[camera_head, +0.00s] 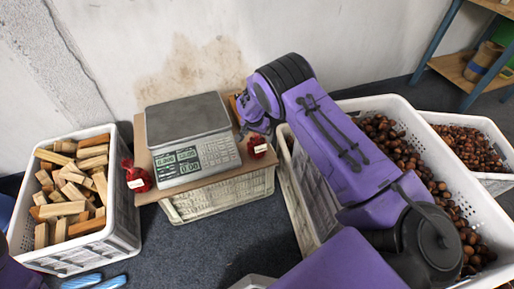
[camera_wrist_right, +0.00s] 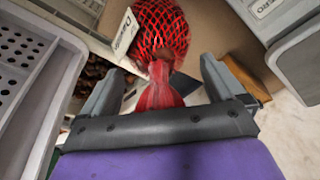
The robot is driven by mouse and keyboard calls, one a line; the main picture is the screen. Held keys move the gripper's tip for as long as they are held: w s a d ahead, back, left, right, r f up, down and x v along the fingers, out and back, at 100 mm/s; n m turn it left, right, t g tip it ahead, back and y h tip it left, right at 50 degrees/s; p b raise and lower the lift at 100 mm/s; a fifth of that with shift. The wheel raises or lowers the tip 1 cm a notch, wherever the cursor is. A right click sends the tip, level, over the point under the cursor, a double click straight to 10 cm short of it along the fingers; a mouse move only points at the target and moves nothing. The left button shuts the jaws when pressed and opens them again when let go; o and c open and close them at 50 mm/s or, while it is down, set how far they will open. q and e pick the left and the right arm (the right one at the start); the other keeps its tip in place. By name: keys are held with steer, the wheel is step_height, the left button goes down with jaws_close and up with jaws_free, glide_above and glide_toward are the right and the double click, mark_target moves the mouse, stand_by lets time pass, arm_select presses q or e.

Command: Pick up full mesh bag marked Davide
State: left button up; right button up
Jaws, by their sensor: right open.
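The red mesh bag (camera_wrist_right: 165,28) with a white tag reading "Davide" (camera_wrist_right: 124,33) is in front of my right gripper (camera_wrist_right: 160,82) in the right wrist view. Its gathered red neck (camera_wrist_right: 160,92) lies between the two open fingers, with gaps on both sides. In the head view this bag (camera_head: 257,147) sits on the brown board, right of the scale. My right arm reaches over from the right, and its wrist is just above and behind the bag; the fingers are hard to make out there. My left gripper is out of view.
A scale (camera_head: 190,138) stands on the board (camera_head: 148,190), close to the bag. A second red bag (camera_head: 137,178) lies at the scale's left. A crate of wood blocks (camera_head: 125,225) is at left; chestnut crates (camera_head: 465,205) are at right. A wall is behind.

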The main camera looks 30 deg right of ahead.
steer(key=shift+c, duration=0.3)
steer(key=shift+r, duration=0.1)
steer(key=c, duration=1.7)
